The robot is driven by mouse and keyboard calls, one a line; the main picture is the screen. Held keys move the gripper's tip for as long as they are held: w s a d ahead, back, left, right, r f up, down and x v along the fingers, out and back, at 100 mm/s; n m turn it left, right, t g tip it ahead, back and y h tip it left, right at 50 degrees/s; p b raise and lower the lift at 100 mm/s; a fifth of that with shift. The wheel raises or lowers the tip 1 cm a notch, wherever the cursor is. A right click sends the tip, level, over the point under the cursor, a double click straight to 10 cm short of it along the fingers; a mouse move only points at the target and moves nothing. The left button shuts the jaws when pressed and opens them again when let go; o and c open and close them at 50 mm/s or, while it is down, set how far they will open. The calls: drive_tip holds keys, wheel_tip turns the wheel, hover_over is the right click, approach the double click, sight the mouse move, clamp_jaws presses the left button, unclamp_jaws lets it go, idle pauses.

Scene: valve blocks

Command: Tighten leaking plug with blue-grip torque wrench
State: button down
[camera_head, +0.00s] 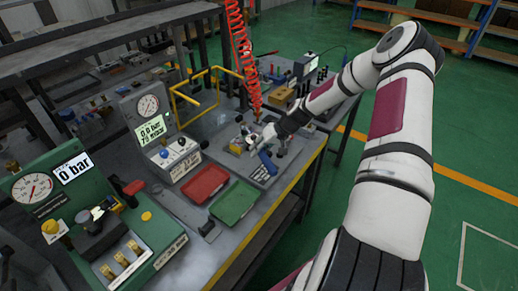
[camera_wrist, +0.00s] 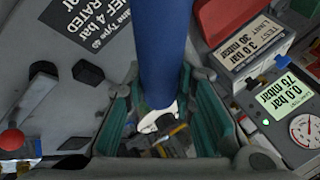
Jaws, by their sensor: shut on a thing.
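The torque wrench's blue grip (camera_head: 267,162) shows just below my gripper (camera_head: 259,140) in the head view, over the grey plate on the bench. In the wrist view the blue grip (camera_wrist: 160,50) runs from the top edge down between the teal-padded fingers of my gripper (camera_wrist: 165,125). My gripper is shut on the wrench. A pale metal part (camera_wrist: 157,118) shows at the lower end of the blue grip, above blurred grey and yellow parts. I cannot pick out the leaking plug or tell whether the wrench touches it.
A gauge panel (camera_head: 148,106) reads 0.0 bar, 75 mbar. A red tray (camera_head: 205,183) and a green tray (camera_head: 235,203) lie left of the wrench. A green test unit (camera_head: 45,190) reading 0 bar stands at far left. A red coiled hose (camera_head: 240,45) hangs close to my gripper.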

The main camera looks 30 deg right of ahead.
drive_tip(key=shift+f, duration=0.4)
drive_tip(key=shift+a, duration=0.1)
idle(0.3)
drive_tip(key=shift+w+a+m+t+h+p, duration=0.15)
drive_tip(key=shift+a+m+h+p, duration=0.05)
drive_tip(key=shift+a+m+p, duration=0.25)
drive_tip(key=shift+w+a+m+t+h+p, duration=0.15)
drive_tip(key=shift+a+m+h+p, duration=0.15)
drive_tip(key=shift+a, duration=0.4)
drive_tip(key=shift+w+m, duration=0.1)
drive_tip(key=shift+m, duration=0.15)
drive_tip(key=shift+w+a+m+t+h+p, duration=0.15)
drive_tip(key=shift+w+a+m+h+p, duration=0.2)
drive_tip(key=shift+a, duration=0.2)
drive_tip(key=shift+w+a+m+t+h+p, duration=0.1)
drive_tip(key=shift+a+m+t+h+p, duration=0.1)
drive_tip(key=shift+a+m, duration=0.3)
drive_tip(key=shift+a, duration=0.1)
drive_tip(key=shift+w+a, duration=0.2)
drive_tip(key=shift+a, duration=0.05)
drive_tip(key=shift+s+d+n+y, duration=0.3)
drive_tip(key=shift+d+n, duration=0.1)
drive_tip(key=shift+d, duration=0.2)
drive_tip(key=shift+s+d+n+y, duration=0.15)
drive_tip(key=shift+s+d+n, duration=0.15)
drive_tip(key=shift+d, duration=0.3)
